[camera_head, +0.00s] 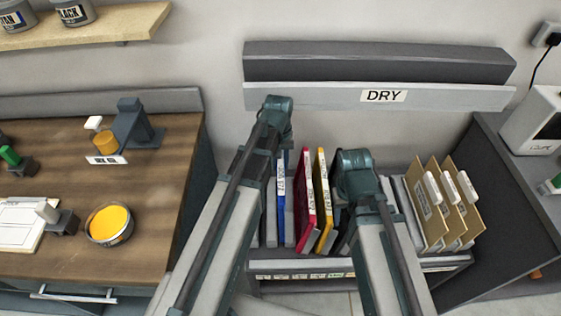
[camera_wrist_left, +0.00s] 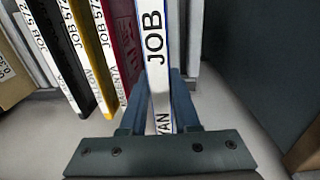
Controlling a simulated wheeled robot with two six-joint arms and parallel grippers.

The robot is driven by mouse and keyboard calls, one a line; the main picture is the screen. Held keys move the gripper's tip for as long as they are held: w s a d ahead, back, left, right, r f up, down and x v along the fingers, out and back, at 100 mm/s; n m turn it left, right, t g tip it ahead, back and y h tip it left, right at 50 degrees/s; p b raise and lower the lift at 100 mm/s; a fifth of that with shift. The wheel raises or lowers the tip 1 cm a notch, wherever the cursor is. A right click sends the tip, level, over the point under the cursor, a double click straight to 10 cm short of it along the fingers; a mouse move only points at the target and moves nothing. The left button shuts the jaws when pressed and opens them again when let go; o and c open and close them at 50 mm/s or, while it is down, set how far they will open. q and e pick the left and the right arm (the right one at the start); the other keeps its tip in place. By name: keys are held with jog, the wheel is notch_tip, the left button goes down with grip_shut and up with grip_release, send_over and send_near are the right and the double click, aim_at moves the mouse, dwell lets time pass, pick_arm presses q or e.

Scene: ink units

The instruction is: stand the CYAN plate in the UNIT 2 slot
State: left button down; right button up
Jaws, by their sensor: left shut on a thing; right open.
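The cyan plate (camera_head: 281,200) is a thin upright plate with a blue edge and a white label, standing among the plates in the low rack (camera_head: 300,264). In the left wrist view the cyan plate (camera_wrist_left: 157,60) is between the fingers of my left gripper (camera_wrist_left: 160,100), which is shut on it; the label reads JOB and, partly hidden, YAN. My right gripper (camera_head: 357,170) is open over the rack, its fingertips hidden. The rack's front strip has small labels; I cannot read which one is UNIT 2.
Magenta (camera_head: 305,205) and yellow (camera_head: 323,205) plates stand close right of the cyan one. A black plate (camera_wrist_left: 62,60) shows in the wrist view. Brown folders (camera_head: 430,205) fill the right end. A DRY rail (camera_head: 440,98) is on the wall. A wooden bench (camera_head: 60,170) stands left.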

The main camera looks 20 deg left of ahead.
pick_arm(q)
notch_tip(320, 180, down, 12)
jog(key=b, duration=1.2)
jog(key=shift+f, duration=0.2)
jog(key=shift+f+b, duration=0.3)
jog(key=c, duration=0.6)
grip_release()
jog(key=shift+c, duration=0.2)
jog(key=shift+o, duration=0.4)
jog(key=shift+r, duration=0.1)
notch_tip(320, 180, up, 14)
jog(key=p, duration=1.3)
jog(key=shift+a+f+p, duration=0.15)
jog(key=shift+f+p, duration=0.05)
jog(key=shift+p, duration=0.2)
